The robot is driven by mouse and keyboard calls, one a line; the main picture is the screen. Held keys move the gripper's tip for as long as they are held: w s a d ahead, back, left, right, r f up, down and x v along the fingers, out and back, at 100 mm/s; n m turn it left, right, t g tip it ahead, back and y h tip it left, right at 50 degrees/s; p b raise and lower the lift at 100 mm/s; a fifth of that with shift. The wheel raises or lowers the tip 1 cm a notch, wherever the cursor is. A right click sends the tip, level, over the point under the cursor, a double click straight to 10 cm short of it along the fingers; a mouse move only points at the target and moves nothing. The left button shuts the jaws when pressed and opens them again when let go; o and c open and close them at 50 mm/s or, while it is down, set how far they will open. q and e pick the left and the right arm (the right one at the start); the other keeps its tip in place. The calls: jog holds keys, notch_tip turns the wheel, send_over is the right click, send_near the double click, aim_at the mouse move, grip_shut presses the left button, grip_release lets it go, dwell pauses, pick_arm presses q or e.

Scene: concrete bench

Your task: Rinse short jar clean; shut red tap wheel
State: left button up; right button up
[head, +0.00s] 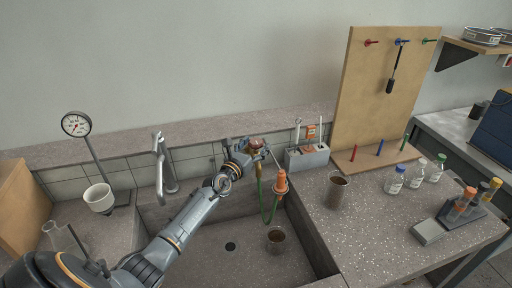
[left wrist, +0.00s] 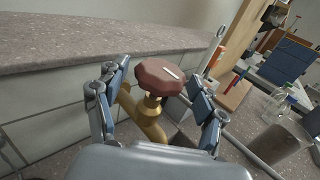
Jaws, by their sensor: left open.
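The red tap wheel (head: 255,143) is on a brass valve at the back of the sink. In the left wrist view the wheel (left wrist: 160,75) is dark red, many-sided, with a white mark on top. My left gripper (left wrist: 158,100) is open, its fingers apart on either side of the wheel and brass stem; contact is not clear. In the head view the left gripper (head: 246,156) covers part of the valve. A short jar (head: 276,240) with a dark inside stands in the sink, under an orange nozzle (head: 280,183). I see no clear water stream.
A taller jar (head: 338,192) stands on the right bench, with capped bottles (head: 394,180) and a tube rack (head: 463,211). A caddy (head: 307,158) with tools stands behind. A gauge stand (head: 90,150) is left.

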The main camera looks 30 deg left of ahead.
pick_arm(q)
jog(key=shift+w+a, duration=0.1)
jog(key=shift+w, duration=0.3)
pick_arm(e)
jog(key=shift+a+f, duration=0.1)
jog(key=shift+a, duration=0.3)
pick_arm(q)
jog(key=shift+c, duration=0.2)
pick_arm(e)
jog(key=shift+s, duration=0.15)
